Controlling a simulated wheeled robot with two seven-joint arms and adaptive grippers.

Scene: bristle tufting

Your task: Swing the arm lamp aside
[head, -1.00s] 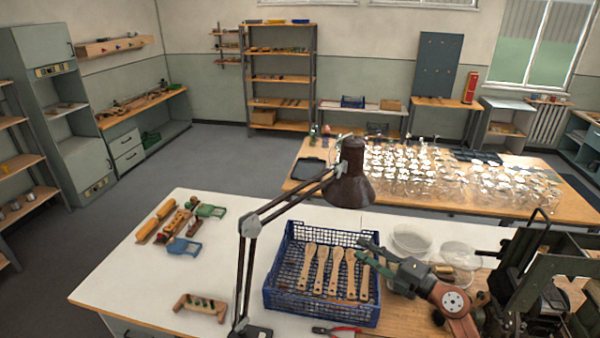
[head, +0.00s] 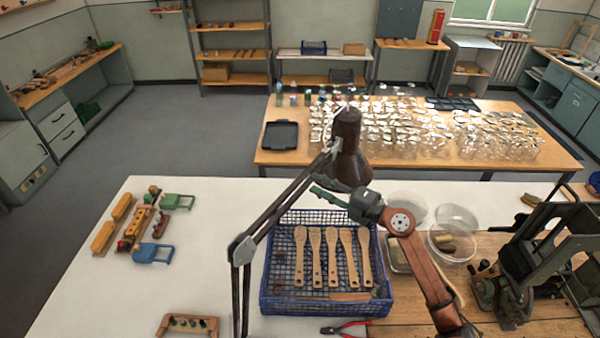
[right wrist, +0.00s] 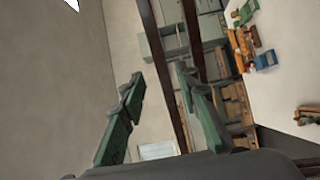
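The arm lamp has a dark brown shade (head: 347,165) and a jointed arm (head: 290,203) that rises from the front of the white table, left of the blue crate. Its shade hangs above the far side of the crate. My right gripper (head: 318,188) is just below the shade, to the right of the lamp's upper arm, with fingers pointing left. In the right wrist view its green fingers (right wrist: 160,75) are spread apart. Dark lamp bars (right wrist: 163,60) cross that view between and beyond the fingers; I cannot tell whether they touch. My left gripper is not in view.
The blue crate (head: 278,302) holds several wooden brush handles. Red pliers (head: 345,328) lie before it. Clear round dishes (head: 452,243) and a dark press (head: 525,265) stand right. Wooden blocks and small clamps (head: 140,228) lie left. White tabletop between blocks and lamp is clear.

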